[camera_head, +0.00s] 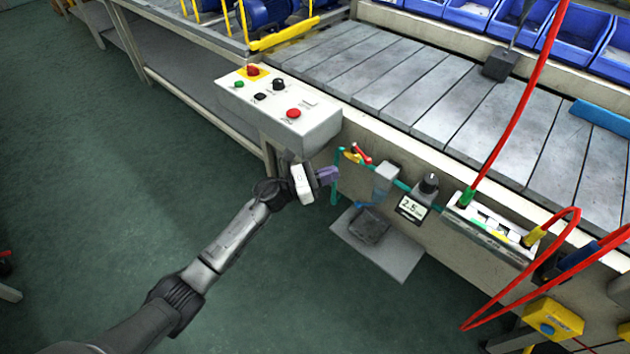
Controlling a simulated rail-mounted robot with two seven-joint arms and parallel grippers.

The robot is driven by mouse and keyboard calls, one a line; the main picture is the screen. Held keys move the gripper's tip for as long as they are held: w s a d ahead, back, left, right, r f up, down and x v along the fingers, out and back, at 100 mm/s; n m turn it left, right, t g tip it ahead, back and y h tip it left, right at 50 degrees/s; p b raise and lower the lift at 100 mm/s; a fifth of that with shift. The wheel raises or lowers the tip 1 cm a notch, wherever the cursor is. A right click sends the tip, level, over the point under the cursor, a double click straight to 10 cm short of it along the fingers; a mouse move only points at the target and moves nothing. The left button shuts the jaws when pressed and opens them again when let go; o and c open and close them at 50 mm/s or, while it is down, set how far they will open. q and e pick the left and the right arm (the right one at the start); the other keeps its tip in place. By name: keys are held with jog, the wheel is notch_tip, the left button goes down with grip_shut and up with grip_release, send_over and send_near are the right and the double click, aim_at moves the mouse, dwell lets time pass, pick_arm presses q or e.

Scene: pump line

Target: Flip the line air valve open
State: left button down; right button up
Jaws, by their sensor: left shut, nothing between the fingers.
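The line air valve (352,156) is a small brass-yellow body on the green air pipe below the conveyor's front edge. Its red lever (361,153) slants down to the right from the top of the body. My left gripper (330,175), with purple fingers, is shut and empty. In the picture it is just left of and below the valve, beside the green pipe. I cannot tell whether it touches the pipe; a small gap shows between the fingers and the lever. My right gripper is not in view.
A control box (280,112) with buttons overhangs close above my left gripper. Right of the valve are a clear filter bowl (383,182), a gauge reading about 2.5 (413,207) and a manifold (490,232) with red hoses. A grey tray (395,255) lies below. Open green floor is left.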

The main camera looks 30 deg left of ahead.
aim_at(361, 153)
pick_arm(q)
jog(key=b+x, duration=0.2)
jog(key=x, duration=0.5)
jog(key=shift+a, duration=0.1)
